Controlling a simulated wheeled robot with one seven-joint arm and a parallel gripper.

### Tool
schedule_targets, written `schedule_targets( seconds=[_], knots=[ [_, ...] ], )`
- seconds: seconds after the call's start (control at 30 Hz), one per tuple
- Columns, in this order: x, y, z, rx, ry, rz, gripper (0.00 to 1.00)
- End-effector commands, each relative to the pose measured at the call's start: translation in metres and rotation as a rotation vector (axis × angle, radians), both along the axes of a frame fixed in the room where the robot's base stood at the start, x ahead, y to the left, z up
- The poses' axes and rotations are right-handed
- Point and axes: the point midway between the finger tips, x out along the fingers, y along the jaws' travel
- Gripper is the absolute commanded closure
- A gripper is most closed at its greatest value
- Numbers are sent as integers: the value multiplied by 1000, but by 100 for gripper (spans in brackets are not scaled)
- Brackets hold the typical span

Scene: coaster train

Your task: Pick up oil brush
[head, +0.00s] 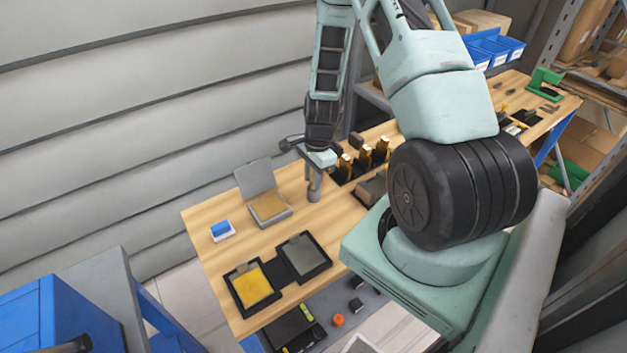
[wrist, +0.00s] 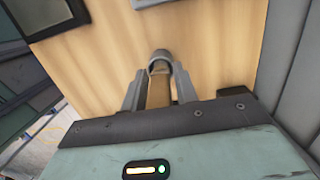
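My gripper (wrist: 162,72) points down over the wooden table, and in the head view my gripper (head: 315,172) is above its back part. In the wrist view, the oil brush (wrist: 160,94) seems to be the brown handle between my two grey fingers, with a grey rounded part around it at the fingertips. The fingertips lie close against both sides. I cannot tell whether they are clamped on it. In the head view a small grey upright thing (head: 314,192) is directly below my fingers, at or near the tabletop. The brush's lower end is hidden.
A grey open-lidded box (head: 270,209) stands left of my gripper, with a small blue-and-white block (head: 221,230) beyond. Black trays (head: 304,257) lie in front. A black rack with brass-coloured pieces (head: 364,158) stands close on the right. A slatted wall rises behind the table.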

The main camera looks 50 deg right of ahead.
Motion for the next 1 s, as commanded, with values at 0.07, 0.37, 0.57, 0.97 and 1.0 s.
schedule_targets(
  seconds=[0.07,0.37,0.57,0.97,1.0],
  knots=[
    [0,0,0,0,0,0,94],
    [0,0,0,0,0,0,100],
    [0,0,6,-1,-1,1,100],
    [1,0,50,-3,-5,1,100],
    [1,0,55,-3,-4,2,100]
  ],
)
